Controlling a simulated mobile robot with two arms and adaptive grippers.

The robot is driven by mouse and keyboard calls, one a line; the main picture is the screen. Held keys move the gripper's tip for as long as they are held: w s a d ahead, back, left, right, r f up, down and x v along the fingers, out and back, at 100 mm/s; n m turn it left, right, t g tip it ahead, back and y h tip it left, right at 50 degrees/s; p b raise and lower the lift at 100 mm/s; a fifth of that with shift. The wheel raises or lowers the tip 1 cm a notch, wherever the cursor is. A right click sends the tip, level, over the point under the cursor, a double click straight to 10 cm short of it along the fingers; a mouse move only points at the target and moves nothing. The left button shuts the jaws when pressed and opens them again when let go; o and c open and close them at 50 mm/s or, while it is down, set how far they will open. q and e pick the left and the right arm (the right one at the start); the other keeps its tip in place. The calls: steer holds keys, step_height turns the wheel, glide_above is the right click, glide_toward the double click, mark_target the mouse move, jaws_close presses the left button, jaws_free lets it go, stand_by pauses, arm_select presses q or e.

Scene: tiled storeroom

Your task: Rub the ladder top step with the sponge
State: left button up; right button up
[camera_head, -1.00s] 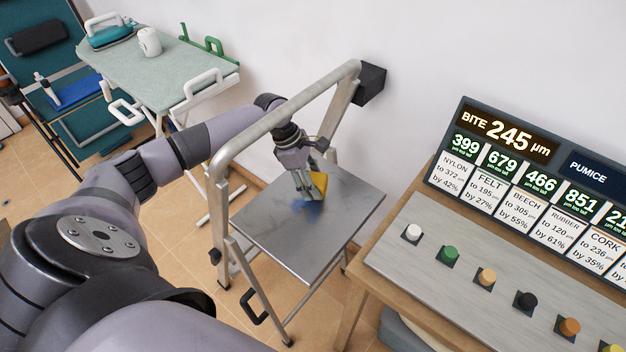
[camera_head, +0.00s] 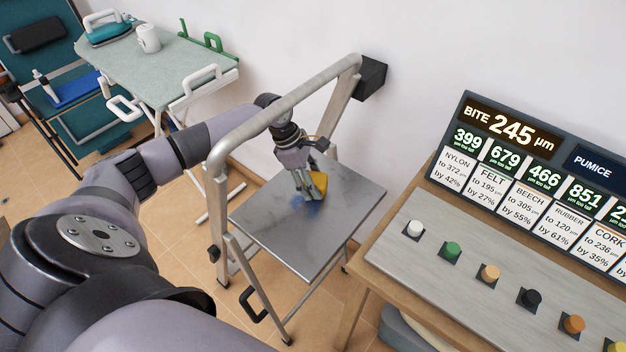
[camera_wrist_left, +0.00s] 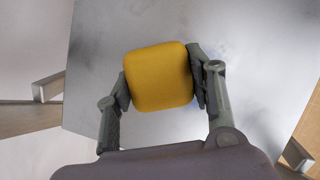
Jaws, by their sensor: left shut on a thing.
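The ladder's top step (camera_head: 280,245) is a grey metal plate below a tubular handrail (camera_head: 285,100). A blue smear (camera_head: 311,209) lies on the step close to the sponge. My left gripper (camera_head: 309,195) reaches in under the rail and is shut on the yellow sponge (camera_head: 319,184) over the step. The left wrist view shows the sponge (camera_wrist_left: 160,77) between both fingers, with the grey, cloudy-marked step (camera_wrist_left: 255,60) behind it. The sponge's underside is hidden, so I cannot tell how firmly it touches the step. My right gripper is not in view.
At right, a wooden bench (camera_head: 410,265) carries several coloured knobs and a display board (camera_head: 530,185). At back left stands an ironing board (camera_head: 165,75) with a white mug (camera_head: 148,38) and a teal iron (camera_head: 108,30). A white wall stands behind the ladder.

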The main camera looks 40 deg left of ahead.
arm_select(q)
steer(key=shift+f, duration=0.3)
steer(key=shift+r, duration=0.1)
